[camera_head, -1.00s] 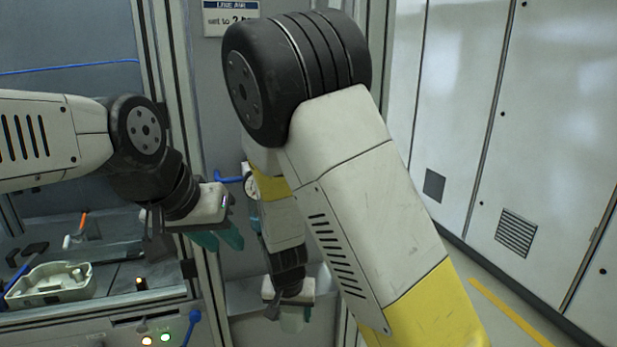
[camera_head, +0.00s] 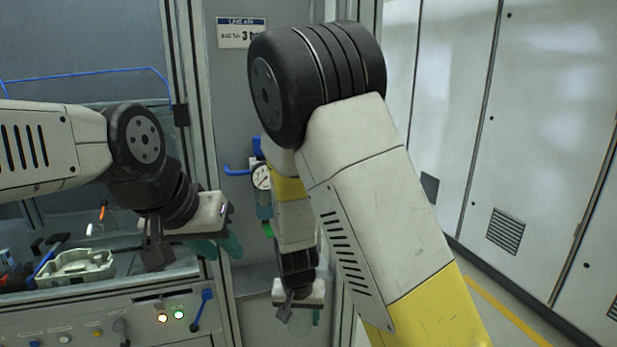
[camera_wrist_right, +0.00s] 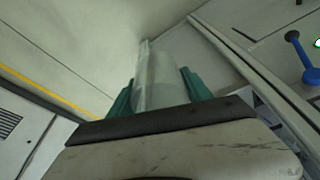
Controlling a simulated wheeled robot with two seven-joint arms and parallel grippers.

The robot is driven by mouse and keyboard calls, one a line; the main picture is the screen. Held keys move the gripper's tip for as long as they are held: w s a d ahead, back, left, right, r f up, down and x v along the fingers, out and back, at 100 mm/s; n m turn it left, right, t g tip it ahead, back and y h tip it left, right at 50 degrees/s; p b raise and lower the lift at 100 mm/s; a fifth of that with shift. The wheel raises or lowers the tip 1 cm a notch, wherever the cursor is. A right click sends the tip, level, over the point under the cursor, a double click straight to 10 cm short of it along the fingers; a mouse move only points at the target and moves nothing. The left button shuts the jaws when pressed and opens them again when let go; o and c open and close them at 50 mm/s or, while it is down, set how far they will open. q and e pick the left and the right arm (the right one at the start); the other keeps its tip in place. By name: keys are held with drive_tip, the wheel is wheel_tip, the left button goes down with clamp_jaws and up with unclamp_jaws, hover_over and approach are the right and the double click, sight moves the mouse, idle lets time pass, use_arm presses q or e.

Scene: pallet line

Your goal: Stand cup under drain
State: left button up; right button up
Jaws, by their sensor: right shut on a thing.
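The clear cup (camera_wrist_right: 160,80) is between the green fingers of my right gripper (camera_wrist_right: 160,92), which is shut on it. In the head view my right gripper (camera_head: 298,314) is low beside the grey panel, and the cup is only faintly visible there. The air unit has a round gauge (camera_head: 261,177), a teal bowl (camera_head: 265,205) and a green part (camera_head: 267,230) at its lower end. My right forearm partly covers this unit; its drain outlet is not clear. The held cup is below the unit in the picture. My left gripper (camera_head: 217,247) is open and empty, left of the unit.
A sign (camera_head: 241,32) hangs above the unit. A blue valve handle (camera_head: 237,171) sticks out left of the gauge. A workbench with a pale metal housing (camera_head: 78,268) is at left, above a control panel (camera_head: 100,325) with lit buttons. White cabinets (camera_head: 540,150) stand at right.

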drive_tip(key=w+d, duration=0.3)
drive_tip(key=d, duration=0.5)
drive_tip(key=w+d+r, duration=0.1)
drive_tip(key=w+d, duration=0.2)
drive_tip(key=d, duration=0.6)
drive_tip(key=shift+w+d+n, duration=0.25)
drive_tip(key=shift+w+n, duration=0.05)
drive_tip(key=shift+n, duration=0.1)
